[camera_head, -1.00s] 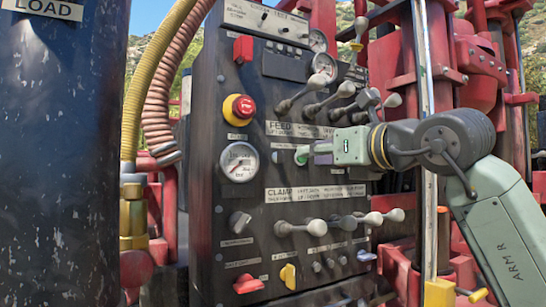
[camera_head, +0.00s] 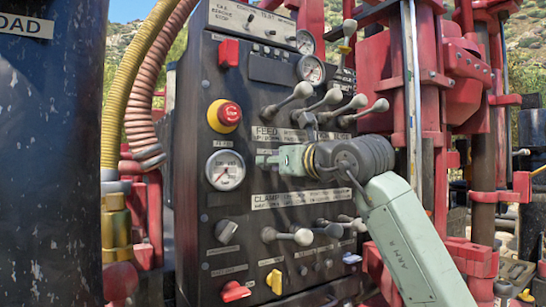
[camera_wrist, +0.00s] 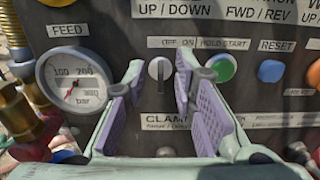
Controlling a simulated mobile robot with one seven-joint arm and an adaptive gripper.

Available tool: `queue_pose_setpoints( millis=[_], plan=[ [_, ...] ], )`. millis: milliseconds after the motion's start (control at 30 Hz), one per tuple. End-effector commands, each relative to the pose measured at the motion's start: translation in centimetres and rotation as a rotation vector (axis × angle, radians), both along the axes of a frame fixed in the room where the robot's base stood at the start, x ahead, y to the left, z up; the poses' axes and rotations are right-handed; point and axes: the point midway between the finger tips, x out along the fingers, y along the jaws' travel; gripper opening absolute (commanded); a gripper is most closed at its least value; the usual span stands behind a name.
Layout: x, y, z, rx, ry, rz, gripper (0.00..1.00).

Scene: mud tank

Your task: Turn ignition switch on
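The ignition switch (camera_wrist: 160,69) is a small pale knob with an upright grip, under a label reading OFF, ON, HOLD START in the wrist view. My gripper (camera_wrist: 158,76) is open, with one purple-padded finger on each side of the switch. Gaps show between the pads and the knob, so it is not gripped. In the head view my gripper (camera_head: 267,160) is at the panel, right of the feed gauge, and the switch cannot be made out there.
A green button (camera_wrist: 223,68) sits close to the right finger, with a blue reset button (camera_wrist: 270,71) beyond. The feed gauge (camera_wrist: 73,82) is left of the fingers. Control levers (camera_head: 288,236) stick out below my gripper, and more (camera_head: 290,98) above it.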

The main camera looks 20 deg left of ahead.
Motion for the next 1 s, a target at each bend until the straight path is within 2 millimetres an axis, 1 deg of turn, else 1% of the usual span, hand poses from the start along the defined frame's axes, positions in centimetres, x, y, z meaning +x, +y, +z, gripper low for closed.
queue_pose_setpoints(
  millis=[233, 600, 1000],
  plan=[
    [0.07, 0.02, -0.04, 0.0, 0.0, -0.001, 0.25],
    [0.04, 0.01, -0.02, 0.0, 0.0, 0.0, 0.0],
    [0.03, 0.02, -0.03, 0.001, 0.001, 0.0, 0.0]
  ],
)
